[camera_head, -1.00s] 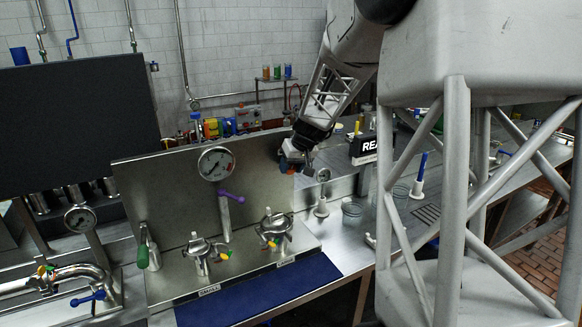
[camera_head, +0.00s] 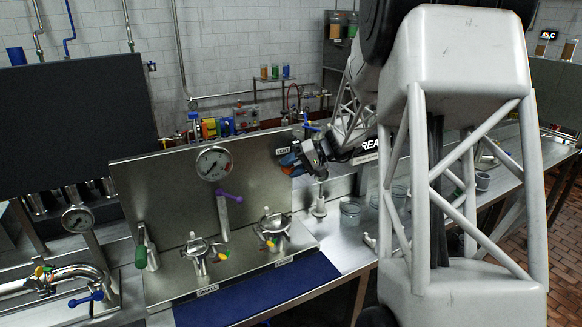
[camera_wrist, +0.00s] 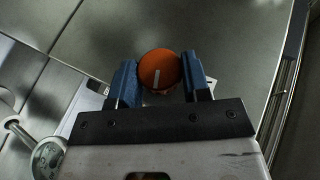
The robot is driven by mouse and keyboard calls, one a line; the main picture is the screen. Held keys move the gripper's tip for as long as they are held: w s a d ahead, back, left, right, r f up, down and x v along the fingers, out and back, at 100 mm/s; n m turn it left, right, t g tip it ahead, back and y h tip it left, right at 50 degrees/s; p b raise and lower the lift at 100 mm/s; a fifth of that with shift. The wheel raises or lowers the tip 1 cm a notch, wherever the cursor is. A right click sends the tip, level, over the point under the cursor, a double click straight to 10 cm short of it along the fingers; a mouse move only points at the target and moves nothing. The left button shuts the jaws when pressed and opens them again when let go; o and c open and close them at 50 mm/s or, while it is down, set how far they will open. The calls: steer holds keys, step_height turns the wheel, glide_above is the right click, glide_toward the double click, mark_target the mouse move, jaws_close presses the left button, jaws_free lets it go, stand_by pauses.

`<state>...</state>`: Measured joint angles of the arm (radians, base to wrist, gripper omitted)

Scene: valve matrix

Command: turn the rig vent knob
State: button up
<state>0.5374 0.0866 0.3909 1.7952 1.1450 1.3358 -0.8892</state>
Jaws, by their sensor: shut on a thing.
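My gripper (camera_wrist: 160,82) is shut on the knob, one finger on each side. In the head view my gripper (camera_head: 293,160) is at the right part of the upright metal panel (camera_head: 150,185), just below a small VENT label (camera_head: 282,151). The knob itself is mostly hidden there by the fingers.
A round gauge (camera_head: 214,163) and a purple-handled valve (camera_head: 230,197) are left of my gripper. Two valves with yellow handles (camera_head: 270,243) stand in front on the metal base. A small gauge (camera_wrist: 47,155) shows at lower left in the wrist view. A clear cup (camera_head: 350,213) stands at right.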

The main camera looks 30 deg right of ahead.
steer(key=shift+f+m+y, duration=0.15)
steer(key=shift+m+y, duration=0.15)
steer(key=shift+y, duration=0.7)
steer(key=o, duration=0.9)
steer(key=shift+d, duration=0.1)
steer(key=shift+v, duration=3.85)
steer(key=shift+s, duration=0.1)
